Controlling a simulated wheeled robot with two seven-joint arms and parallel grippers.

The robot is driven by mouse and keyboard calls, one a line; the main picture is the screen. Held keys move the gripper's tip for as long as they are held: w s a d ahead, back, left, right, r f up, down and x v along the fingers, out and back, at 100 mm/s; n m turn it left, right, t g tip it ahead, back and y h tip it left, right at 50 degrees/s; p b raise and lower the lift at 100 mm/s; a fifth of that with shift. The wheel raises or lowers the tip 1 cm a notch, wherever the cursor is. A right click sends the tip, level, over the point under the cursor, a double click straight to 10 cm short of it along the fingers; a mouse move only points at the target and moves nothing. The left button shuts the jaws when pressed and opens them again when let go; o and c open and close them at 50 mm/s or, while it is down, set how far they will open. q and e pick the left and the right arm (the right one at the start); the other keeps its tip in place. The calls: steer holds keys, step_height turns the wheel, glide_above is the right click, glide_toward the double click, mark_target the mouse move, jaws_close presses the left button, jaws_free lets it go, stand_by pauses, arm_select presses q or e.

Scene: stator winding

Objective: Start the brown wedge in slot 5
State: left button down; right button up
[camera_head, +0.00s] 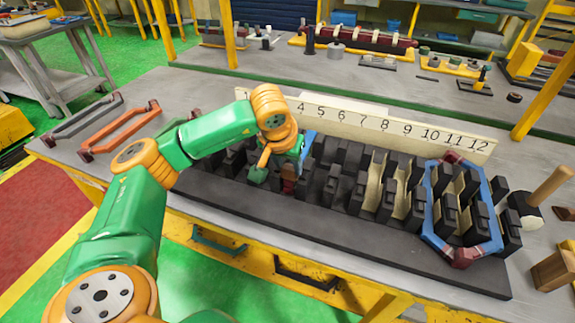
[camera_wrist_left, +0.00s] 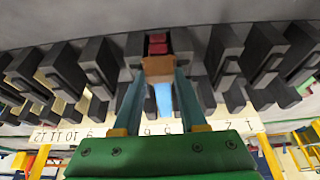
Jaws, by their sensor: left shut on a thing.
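My left gripper (camera_head: 276,172) is low over the teeth near the board's 4 and 5. In the left wrist view its two fingers (camera_wrist_left: 160,80) are shut on the brown wedge (camera_wrist_left: 158,66). The wedge is close to a dark red coil end (camera_wrist_left: 157,44) between two teeth. A blue part of that coil shows between the fingers. I cannot tell whether the wedge's tip is inside the slot. The right gripper is out of view.
A blue coil with dark red ends (camera_head: 436,205) surrounds teeth at the right. Cream liners (camera_head: 374,180) stand in several slots. A wooden-handled mallet (camera_head: 548,188) and wooden block (camera_head: 553,271) are at the far right. Orange (camera_head: 118,132) and grey frames lie left.

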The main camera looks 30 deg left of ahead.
arm_select(q)
steer(key=c, duration=0.8)
jaws_free()
steer(key=o, duration=0.4)
steer(key=shift+w, duration=0.1)
steer(key=shift+w+f, duration=0.1)
steer(key=shift+w, duration=0.1)
steer(key=b+v, duration=0.1)
steer(key=v, duration=0.6)
steer(key=shift+s+a, duration=0.1)
